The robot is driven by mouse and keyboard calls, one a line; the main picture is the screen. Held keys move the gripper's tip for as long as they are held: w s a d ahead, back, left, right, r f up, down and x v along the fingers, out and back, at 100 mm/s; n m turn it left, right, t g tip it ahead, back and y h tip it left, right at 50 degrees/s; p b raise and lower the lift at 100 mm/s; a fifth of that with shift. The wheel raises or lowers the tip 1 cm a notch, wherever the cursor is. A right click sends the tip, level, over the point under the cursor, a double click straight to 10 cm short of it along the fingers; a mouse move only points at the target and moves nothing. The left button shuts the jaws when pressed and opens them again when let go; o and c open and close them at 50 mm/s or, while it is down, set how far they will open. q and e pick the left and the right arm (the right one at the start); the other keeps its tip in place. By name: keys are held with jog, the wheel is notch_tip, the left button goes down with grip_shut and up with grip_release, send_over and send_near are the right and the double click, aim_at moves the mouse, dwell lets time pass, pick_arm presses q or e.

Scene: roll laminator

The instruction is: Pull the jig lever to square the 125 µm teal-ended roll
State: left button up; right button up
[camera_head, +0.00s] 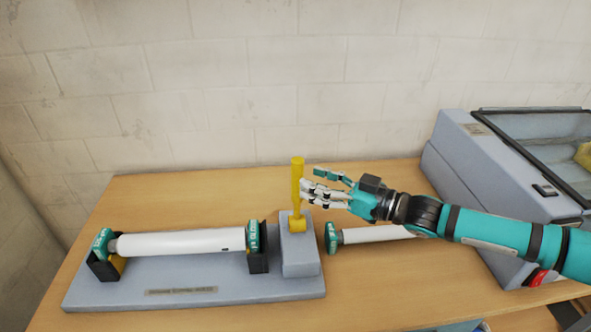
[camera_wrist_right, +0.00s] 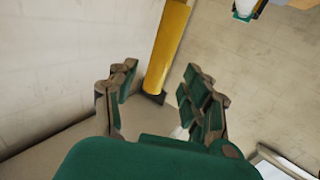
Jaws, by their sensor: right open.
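The yellow jig lever (camera_head: 298,188) stands upright on the grey block at the right end of the jig (camera_head: 190,291). The teal-ended roll (camera_head: 180,243) is white and lies across the jig's two black cradles. My right gripper (camera_head: 308,190) is open beside the lever, on its right side. In the right wrist view the lever (camera_wrist_right: 168,45) shows between and beyond the open fingers (camera_wrist_right: 158,92); I cannot tell whether any finger touches it. My left gripper is not in view.
A second white roll with a teal end (camera_head: 333,237) lies on the wooden table (camera_head: 165,195) behind my right arm. The grey laminator (camera_head: 465,170) with a clear cover stands at the right. A wall is behind. The table's back left is clear.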

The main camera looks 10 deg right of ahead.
aim_at(302, 176)
jog(key=x, duration=0.4)
jog(key=shift+p, duration=0.4)
jog(key=shift+w+a, duration=0.35)
jog(key=shift+a, duration=0.05)
jog(key=shift+c, duration=0.7)
grip_shut()
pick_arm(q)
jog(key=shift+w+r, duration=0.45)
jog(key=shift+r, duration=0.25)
